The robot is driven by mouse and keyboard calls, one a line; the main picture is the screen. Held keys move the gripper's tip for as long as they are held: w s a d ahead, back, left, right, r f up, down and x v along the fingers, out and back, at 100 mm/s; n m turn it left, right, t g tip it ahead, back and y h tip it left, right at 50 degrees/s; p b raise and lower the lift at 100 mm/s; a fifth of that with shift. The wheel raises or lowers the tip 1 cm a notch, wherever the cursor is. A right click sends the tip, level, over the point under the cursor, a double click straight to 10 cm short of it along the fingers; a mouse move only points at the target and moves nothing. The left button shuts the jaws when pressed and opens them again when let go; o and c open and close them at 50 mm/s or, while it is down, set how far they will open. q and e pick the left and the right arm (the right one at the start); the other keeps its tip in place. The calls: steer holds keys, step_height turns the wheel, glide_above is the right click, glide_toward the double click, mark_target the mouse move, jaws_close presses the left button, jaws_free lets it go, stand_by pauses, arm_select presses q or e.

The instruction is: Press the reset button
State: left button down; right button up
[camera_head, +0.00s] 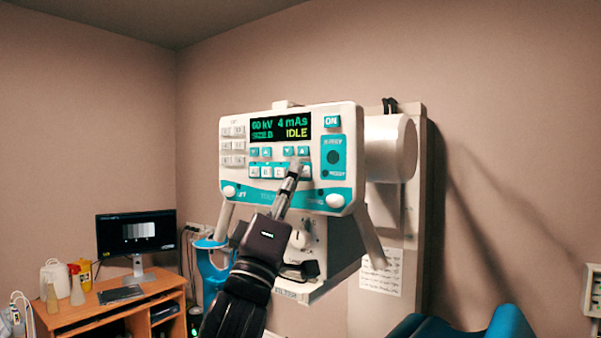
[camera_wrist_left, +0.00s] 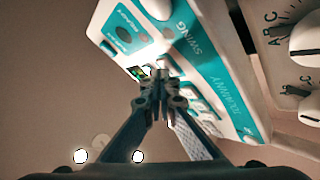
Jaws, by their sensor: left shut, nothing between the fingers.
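A white and teal control panel (camera_head: 228,170) stands in the middle of the head view. Its display (camera_head: 281,127) reads "60 kV 4 mAs" and "IDLE". Below the display are small teal arrow buttons (camera_head: 259,152) and a row of white buttons (camera_head: 259,171). No label reading "reset" is legible. My left gripper (camera_head: 295,167) is shut and empty, its tips over the right part of the button rows. They hide part of that area; contact cannot be told. In the left wrist view the shut fingertips (camera_wrist_left: 163,88) overlap the panel (camera_wrist_left: 215,85). My right gripper is not in view.
A teal "ON" button (camera_head: 332,121) is at the panel's upper right. White knobs (camera_head: 335,200) sit at its lower corners. A wooden desk (camera_head: 100,309) with a monitor (camera_head: 136,232) stands at left. A blue padded seat (camera_head: 440,326) is at lower right.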

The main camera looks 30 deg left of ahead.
arm_select(q)
steer(key=shift+s, duration=0.8)
steer(key=s, duration=0.5)
steer(key=shift+a, duration=0.25)
